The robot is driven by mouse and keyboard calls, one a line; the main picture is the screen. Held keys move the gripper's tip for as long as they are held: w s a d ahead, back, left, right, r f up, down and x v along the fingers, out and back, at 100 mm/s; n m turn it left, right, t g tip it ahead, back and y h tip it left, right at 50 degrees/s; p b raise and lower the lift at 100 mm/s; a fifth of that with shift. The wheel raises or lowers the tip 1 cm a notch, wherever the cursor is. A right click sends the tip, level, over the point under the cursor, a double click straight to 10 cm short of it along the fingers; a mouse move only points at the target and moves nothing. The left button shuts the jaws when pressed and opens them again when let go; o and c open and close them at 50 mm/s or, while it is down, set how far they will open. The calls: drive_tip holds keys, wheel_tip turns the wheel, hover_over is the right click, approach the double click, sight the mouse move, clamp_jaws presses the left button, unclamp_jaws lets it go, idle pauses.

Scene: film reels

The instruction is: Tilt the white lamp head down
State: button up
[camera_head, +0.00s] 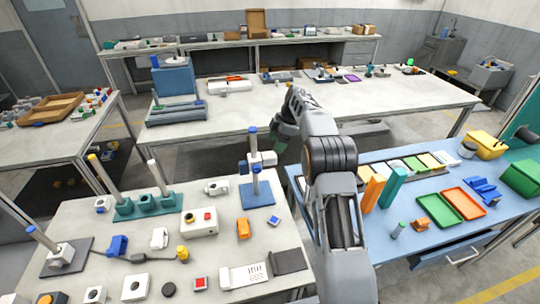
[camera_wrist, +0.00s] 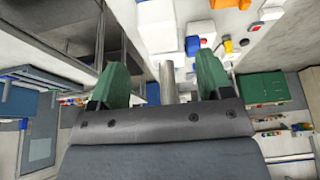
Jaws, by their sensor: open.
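A white block-shaped head (camera_head: 266,158), which seems to be the lamp head, sits partway up a metal post (camera_head: 254,182) with a blue cap, on a blue base (camera_head: 257,195) on the near left table. My gripper (camera_head: 283,137) is just right of and above it, partly hidden by my arm. In the wrist view, my gripper's green fingers (camera_wrist: 162,75) stand apart, with a grey metal cylinder (camera_wrist: 168,83) showing between them. A white block (camera_wrist: 157,27) lies beyond the fingertips; I cannot tell whether it is the lamp head. No contact can be made out.
The near table (camera_head: 215,272) holds a teal stand (camera_head: 150,204) with upright posts, another post on a dark plate (camera_head: 66,263), and several small parts. A blue table (camera_head: 423,228) with trays stands right of my arm. A long bench (camera_head: 225,112) stands behind.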

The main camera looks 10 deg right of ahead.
sight(270, 154)
drive_tip(key=p+x, duration=0.1)
drive_tip(key=x, duration=0.5)
drive_tip(key=shift+a+f, duration=0.15)
drive_tip(key=shift+f, duration=0.05)
drive_tip(key=shift+c, duration=0.3)
drive_tip(key=c, duration=0.9)
drive_tip(key=shift+o, duration=0.2)
drive_tip(key=shift+f+b, duration=0.15)
drive_tip(key=shift+b, duration=0.25)
